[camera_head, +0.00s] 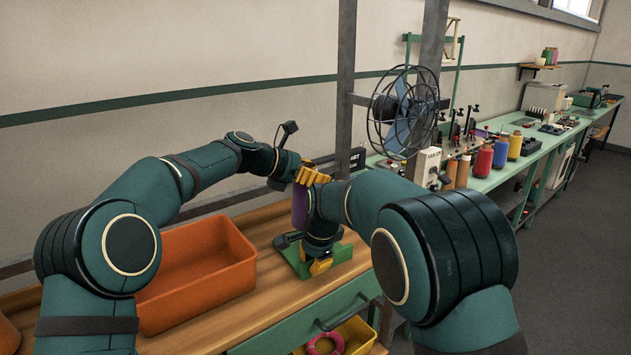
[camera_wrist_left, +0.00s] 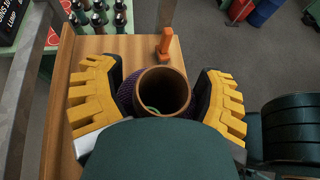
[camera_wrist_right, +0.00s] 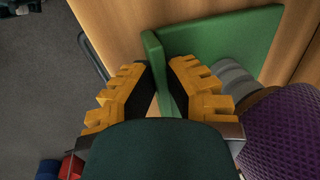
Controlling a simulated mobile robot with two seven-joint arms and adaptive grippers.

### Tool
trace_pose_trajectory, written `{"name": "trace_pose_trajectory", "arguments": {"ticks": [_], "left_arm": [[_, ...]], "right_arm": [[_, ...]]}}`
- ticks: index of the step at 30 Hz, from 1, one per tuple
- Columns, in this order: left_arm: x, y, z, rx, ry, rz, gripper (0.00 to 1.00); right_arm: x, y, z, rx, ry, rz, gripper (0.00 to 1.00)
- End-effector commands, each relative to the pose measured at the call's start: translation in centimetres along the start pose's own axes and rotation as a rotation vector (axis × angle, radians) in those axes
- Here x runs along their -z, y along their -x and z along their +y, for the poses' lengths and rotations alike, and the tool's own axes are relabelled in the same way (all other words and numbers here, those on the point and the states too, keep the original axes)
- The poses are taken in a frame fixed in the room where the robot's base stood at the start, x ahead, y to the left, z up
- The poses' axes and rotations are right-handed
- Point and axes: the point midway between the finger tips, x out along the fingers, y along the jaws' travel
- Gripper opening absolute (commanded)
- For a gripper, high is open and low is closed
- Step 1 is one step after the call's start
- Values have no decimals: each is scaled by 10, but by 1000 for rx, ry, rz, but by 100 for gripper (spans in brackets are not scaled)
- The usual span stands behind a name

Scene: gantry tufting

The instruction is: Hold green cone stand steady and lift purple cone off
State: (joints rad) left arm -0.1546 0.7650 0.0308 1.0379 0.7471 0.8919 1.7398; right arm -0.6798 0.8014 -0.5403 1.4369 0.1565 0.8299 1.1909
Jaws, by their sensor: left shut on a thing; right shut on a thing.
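The purple cone (camera_head: 300,208) is upright above the green cone stand (camera_head: 340,253) on the wooden bench. My left gripper (camera_head: 311,177) is shut on the purple cone near its top. In the left wrist view the yellow fingers press on both sides of the cone's brown tube (camera_wrist_left: 163,91), with something green inside. My right gripper (camera_head: 319,266) is shut on the stand's upright green plate, which shows between its fingers in the right wrist view (camera_wrist_right: 160,72). There the purple cone (camera_wrist_right: 285,135) is at the right, near a grey cylinder (camera_wrist_right: 234,80) on the stand. Whether the cone touches the stand is hidden.
An orange bin (camera_head: 205,270) stands on the bench left of the stand. Below is a green drawer (camera_head: 300,325) and a yellow bin (camera_head: 352,336) with a pink ring. A caged fan (camera_head: 403,110) and a green bench with several coloured cones (camera_head: 484,160) are behind at right.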

Motion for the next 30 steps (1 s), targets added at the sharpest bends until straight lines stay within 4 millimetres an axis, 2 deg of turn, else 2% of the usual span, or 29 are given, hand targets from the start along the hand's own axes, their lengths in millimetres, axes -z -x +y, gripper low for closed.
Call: {"name": "trace_pose_trajectory", "arguments": {"ticks": [30], "left_arm": [[-51,24,0,-1,-3,-1,30]], "right_arm": [[0,-1,0,-2,0,0,0]]}}
